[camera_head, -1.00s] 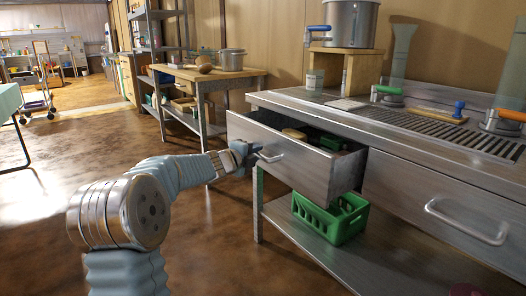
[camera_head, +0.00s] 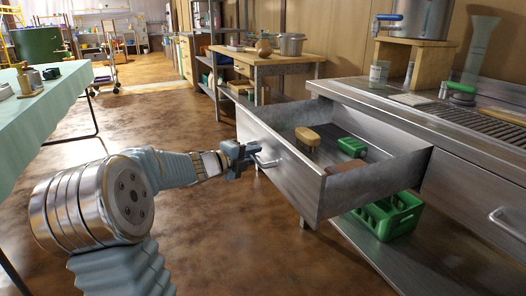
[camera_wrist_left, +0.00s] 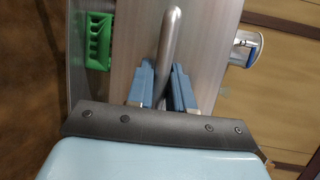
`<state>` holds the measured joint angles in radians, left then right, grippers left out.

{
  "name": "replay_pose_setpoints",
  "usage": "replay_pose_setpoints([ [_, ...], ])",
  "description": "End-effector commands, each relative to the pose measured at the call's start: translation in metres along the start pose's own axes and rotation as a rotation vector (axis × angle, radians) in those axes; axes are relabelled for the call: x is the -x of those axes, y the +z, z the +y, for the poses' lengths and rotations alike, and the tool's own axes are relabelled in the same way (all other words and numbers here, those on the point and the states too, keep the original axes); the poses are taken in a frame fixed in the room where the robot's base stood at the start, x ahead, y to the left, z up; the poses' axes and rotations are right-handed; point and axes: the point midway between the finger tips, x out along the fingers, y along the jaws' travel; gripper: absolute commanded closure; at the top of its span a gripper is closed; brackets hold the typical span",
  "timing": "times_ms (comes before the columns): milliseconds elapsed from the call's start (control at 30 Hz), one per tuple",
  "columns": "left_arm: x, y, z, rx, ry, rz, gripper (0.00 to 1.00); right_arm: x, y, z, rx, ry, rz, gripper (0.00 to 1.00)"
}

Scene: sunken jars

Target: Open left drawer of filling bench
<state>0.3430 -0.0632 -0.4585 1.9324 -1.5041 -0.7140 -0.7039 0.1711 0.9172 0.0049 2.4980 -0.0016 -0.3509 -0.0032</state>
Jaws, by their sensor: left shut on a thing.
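The left drawer (camera_head: 275,160) of the steel filling bench (camera_head: 425,115) stands pulled well out in the head view. My left gripper (camera_head: 247,160) is at the drawer's front and shut on its bar handle (camera_head: 266,161). In the left wrist view the handle (camera_wrist_left: 170,45) runs between the two blue fingers (camera_wrist_left: 163,88). Inside the drawer lie a wooden-topped brush (camera_head: 307,136), a green object (camera_head: 351,147) and a brown flat piece near the front corner. My right gripper is not in view.
A green crate (camera_head: 388,215) sits on the bench's lower shelf below the drawer. A closed right drawer with its handle (camera_head: 508,222) is at the right edge. A green-covered table (camera_head: 45,115) stands at left. The floor between is clear.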

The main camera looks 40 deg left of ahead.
Motion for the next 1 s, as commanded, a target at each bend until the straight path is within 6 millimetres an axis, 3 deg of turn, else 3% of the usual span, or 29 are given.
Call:
replay_pose_setpoints([
  [467,0.004,0.001,0.002,0.000,0.002,0.002,1.00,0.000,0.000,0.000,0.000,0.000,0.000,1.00],
  [500,0.004,0.001,0.002,0.000,0.002,0.002,0.73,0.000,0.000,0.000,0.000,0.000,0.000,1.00],
  [600,0.004,0.001,0.002,0.000,0.002,0.001,0.58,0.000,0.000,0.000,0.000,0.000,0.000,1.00],
  [867,0.005,0.002,0.001,0.000,0.000,0.000,0.58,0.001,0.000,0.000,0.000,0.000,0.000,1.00],
  [1000,0.015,0.003,0.000,0.000,-0.001,-0.002,0.58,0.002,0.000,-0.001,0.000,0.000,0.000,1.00],
])
